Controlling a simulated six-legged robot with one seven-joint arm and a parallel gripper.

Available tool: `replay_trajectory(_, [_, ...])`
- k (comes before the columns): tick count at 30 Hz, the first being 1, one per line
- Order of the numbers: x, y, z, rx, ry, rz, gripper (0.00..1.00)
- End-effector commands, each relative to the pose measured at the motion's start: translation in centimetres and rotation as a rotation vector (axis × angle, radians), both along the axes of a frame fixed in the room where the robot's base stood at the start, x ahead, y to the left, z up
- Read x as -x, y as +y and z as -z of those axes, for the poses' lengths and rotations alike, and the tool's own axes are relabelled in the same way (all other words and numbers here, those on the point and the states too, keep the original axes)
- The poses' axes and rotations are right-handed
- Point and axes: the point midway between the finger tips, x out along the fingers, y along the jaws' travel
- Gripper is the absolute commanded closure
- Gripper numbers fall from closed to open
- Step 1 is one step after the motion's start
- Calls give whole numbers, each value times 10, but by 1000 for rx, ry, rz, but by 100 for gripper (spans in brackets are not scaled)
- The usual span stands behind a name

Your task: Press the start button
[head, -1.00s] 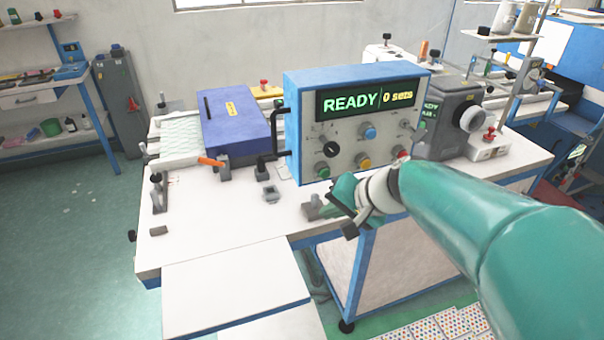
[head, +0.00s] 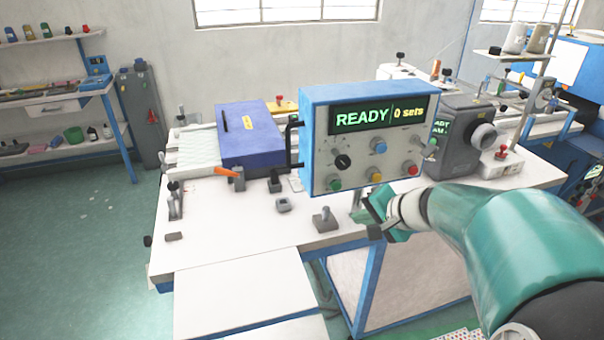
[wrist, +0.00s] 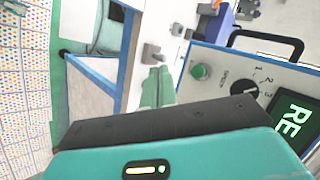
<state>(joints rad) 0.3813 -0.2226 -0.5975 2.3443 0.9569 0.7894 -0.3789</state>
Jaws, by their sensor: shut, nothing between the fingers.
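The control box (head: 320,130) stands on the white table, its screen (head: 375,118) reading "READY" and "0 sets". Along the bottom of its front are a green button (head: 334,184), a yellow button (head: 374,175) and a red button (head: 412,170). I cannot read which label marks start. My gripper (head: 374,212) is shut and empty, below and in front of the panel, lower right of the green button and apart from it. In the wrist view, the gripper's green fingers (wrist: 158,88) show left of and below the green button (wrist: 201,71).
A black dial (head: 343,161) and a blue button (head: 379,146) sit higher on the panel. A black handle (head: 291,145) sticks out at its left side. A small grey block with a peg (head: 325,220) stands near the table's front edge. A blue-purple box (head: 250,135) is left of the panel.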

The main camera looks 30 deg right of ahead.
Motion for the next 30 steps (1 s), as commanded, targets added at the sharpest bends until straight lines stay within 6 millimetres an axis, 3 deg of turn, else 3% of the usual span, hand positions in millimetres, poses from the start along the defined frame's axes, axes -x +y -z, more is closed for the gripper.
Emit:
replay_trajectory(18, [-70, -17, 0, 2, 2, -6, 100])
replay_trajectory(30, [-82, -21, 0, 1, 0, -5, 100])
